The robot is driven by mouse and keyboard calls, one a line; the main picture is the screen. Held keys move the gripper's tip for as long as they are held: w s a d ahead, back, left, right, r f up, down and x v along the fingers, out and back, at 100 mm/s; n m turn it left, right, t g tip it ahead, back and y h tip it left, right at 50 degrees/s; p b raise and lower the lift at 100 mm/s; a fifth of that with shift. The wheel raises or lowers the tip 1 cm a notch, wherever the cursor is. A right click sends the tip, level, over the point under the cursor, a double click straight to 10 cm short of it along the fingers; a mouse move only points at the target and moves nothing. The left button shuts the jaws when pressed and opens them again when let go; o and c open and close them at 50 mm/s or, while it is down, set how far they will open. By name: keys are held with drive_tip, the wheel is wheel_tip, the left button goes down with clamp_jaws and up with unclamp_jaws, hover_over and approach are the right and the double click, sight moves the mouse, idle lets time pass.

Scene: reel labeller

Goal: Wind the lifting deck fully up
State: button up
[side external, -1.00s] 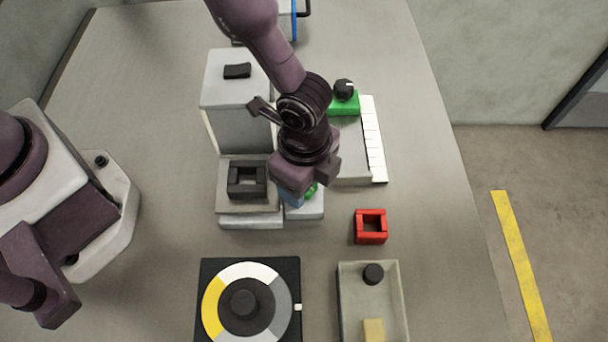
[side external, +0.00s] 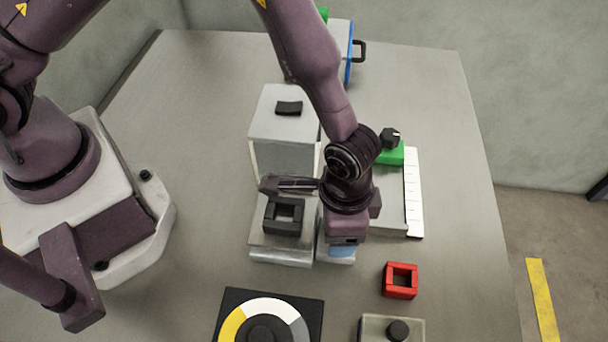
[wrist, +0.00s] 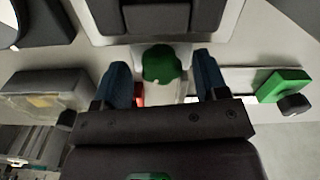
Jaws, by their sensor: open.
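The lifting deck (side external: 262,229) is a grey plate on the pale machine, with a black square frame (side external: 284,215) on top. It also shows at the top edge of the wrist view (wrist: 222,14). A round green knob (wrist: 162,65) sits beside the deck, on a small pale block. My gripper (wrist: 162,72) is open, with one blue finger on each side of the green knob. I cannot tell whether the fingers touch it. In the side view my gripper (side external: 341,251) is low to the right of the deck and hides the knob.
The tall grey housing (side external: 284,130) stands behind the deck. A green block with a black knob (side external: 390,140) and a white scale strip (side external: 413,190) lie to the right. A red square frame (side external: 401,281), a dial (side external: 265,308) and a tray (side external: 371,325) are in front.

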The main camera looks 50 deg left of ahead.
drive_tip(key=n, duration=0.3)
drive_tip(key=shift+r, duration=0.1)
wheel_tip(320, 180, up, 12)
drive_tip(key=d+m+h, duration=0.1)
drive_tip(key=m, duration=0.2)
drive_tip(key=s+a+m+t+h, duration=0.2)
drive_tip(key=a+m+h, duration=0.1)
drive_tip(key=a+m, duration=0.3)
drive_tip(key=x, duration=1.2)
drive_tip(key=shift+s+d+f, duration=0.15)
drive_tip(key=shift+d+f, duration=0.05)
drive_tip(key=shift+f, duration=0.15)
drive_tip(key=shift+d+f+n, duration=0.15)
drive_tip(key=shift+n, duration=0.15)
drive_tip(key=n+t, duration=0.1)
drive_tip(key=n, duration=0.1)
drive_tip(key=n+y, duration=0.1)
drive_tip(key=n, duration=0.2)
drive_tip(key=shift+t, duration=0.4)
drive_tip(key=s+a+r+m+y, duration=0.1)
drive_tip(key=s+r, duration=0.3)
drive_tip(key=r, duration=0.8)
drive_tip(key=shift+s+a+m, duration=0.15)
drive_tip(key=shift+a+m, duration=0.45)
drive_tip(key=shift+a, duration=0.2)
